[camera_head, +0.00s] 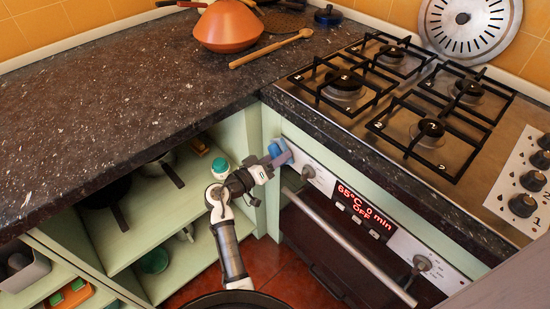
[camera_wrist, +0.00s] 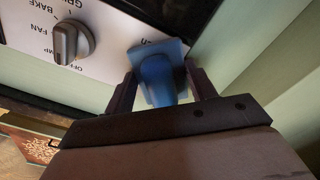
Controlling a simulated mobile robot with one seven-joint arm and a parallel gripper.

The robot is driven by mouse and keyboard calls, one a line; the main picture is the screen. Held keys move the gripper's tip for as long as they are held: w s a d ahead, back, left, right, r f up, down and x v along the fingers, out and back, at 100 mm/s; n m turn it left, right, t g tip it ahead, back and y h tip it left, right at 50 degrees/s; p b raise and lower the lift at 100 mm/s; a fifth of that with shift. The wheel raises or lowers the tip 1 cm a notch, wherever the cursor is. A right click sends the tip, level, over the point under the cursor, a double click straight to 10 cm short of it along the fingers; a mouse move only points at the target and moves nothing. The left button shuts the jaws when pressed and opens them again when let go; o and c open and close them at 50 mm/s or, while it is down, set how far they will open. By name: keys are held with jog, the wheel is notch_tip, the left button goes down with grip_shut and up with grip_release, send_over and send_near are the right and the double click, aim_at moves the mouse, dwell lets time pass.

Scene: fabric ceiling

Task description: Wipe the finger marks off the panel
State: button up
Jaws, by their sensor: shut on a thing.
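The oven's white control panel (camera_head: 318,178) runs below the counter, with a lit display (camera_head: 362,206) reading 65°C, 0 min, OFF. My gripper (camera_head: 272,162) is at the panel's left end, shut on a blue thing (camera_head: 280,152), which looks like a sponge or wiper. In the wrist view my gripper (camera_wrist: 160,90) has its two dark fingers on either side of the blue thing (camera_wrist: 158,72). The blue thing overlaps the white panel (camera_wrist: 108,55); I cannot tell if it touches it. No finger marks can be made out in either view.
A knob (camera_head: 308,172) stands out beside the blue thing, and another knob (camera_head: 422,263) at the panel's right end. The oven handle (camera_head: 345,245) sticks out below. The gas hob (camera_head: 400,100) and dark countertop (camera_head: 110,90) lie above. Open green shelves (camera_head: 170,215) hold pans at left.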

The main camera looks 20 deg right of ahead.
aim_at(290, 162)
jog(key=shift+s+d, duration=0.3)
jog(key=shift+s, duration=0.65)
jog(key=shift+s+d, duration=0.3)
jog(key=shift+s, duration=0.65)
jog(key=shift+w+d+b, duration=0.1)
jog(key=shift+b, duration=0.3)
jog(key=shift+w+a+b, duration=0.2)
jog(key=shift+w+b, duration=0.15)
jog(key=shift+w, duration=0.3)
jog(key=shift+w+a+b, duration=0.15)
jog(key=shift+w+b, duration=0.2)
jog(key=shift+w, duration=0.3)
jog(key=shift+w+a, duration=0.1)
jog(key=shift+w, duration=0.5)
jog(key=shift+c, duration=0.4)
jog(key=shift+a, duration=0.1)
jog(key=shift+b+v, duration=0.5)
jog(key=shift+v, duration=2.5)
